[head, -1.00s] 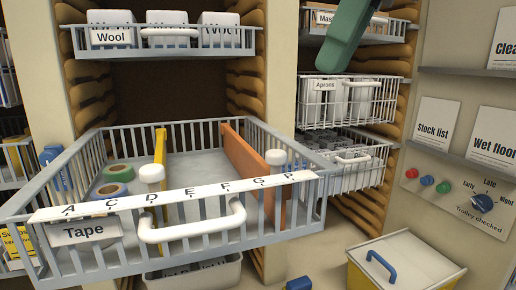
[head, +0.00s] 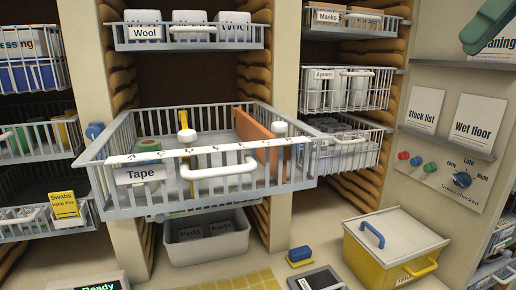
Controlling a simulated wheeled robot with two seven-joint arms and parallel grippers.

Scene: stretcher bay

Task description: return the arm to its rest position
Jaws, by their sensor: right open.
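My right gripper (head: 487,32) shows as a green shape in the upper right corner, in front of the right wall with the signs. It is open and nothing shows between its fingers; part of it and the rest of the arm lie outside the picture. It is apart from the baskets. My left gripper is not in view. The Tape basket (head: 300,182) is pulled out from the middle column, with a yellow divider, an orange divider (head: 258,135) and green tape (head: 148,145) inside.
Wire baskets labelled Wool (head: 190,46), Masks and Aprons (head: 340,104) sit in the shelving. A Pads bin (head: 210,258) is below the Tape basket. A yellow bin with a white lid (head: 398,243) stands lower right. A dial panel (head: 441,170) is on the right wall.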

